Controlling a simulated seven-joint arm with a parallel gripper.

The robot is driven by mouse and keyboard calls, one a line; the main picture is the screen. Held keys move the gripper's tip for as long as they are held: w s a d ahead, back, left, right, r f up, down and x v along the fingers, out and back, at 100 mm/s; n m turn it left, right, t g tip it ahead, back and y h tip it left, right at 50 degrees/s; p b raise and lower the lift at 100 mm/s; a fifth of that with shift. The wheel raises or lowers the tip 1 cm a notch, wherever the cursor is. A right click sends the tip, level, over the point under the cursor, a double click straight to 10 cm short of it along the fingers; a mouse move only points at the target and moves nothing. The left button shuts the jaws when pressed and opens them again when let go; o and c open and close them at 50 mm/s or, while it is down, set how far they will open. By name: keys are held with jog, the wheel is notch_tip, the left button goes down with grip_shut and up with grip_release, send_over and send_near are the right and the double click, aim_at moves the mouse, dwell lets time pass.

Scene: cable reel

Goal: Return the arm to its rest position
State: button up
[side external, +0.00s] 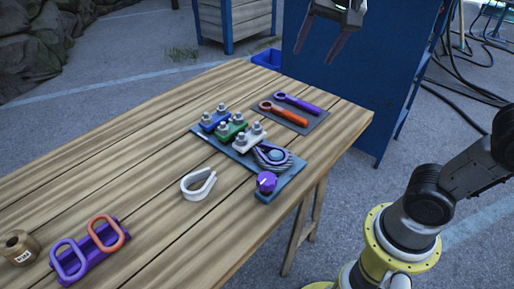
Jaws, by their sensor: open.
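My gripper (339,42) hangs at the top of the side external view, above and beyond the far end of the wooden table (130,140). Its two dark fingers point down and are spread apart, with nothing between them. The top of the gripper is cut off by the frame edge. My arm's lower links show at the right, and the links between them and the gripper are out of view.
On the table stand a blue-grey board (286,184) with clamp blocks and a coiled cable, a mat with two wrenches (297,103), a white loop (198,184), a purple holder (103,239) and a brown spool (20,247). A blue cabinet (370,85) stands behind the gripper.

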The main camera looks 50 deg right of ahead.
jog(key=s+a+f+n+t+y, duration=0.1)
jog(key=s+a+f+n+y, duration=0.1)
jog(key=s+f+n, duration=0.9)
jog(key=shift+s+f+n, duration=0.35)
jog(key=shift+s+n, duration=0.05)
jog(key=shift+s, duration=0.75)
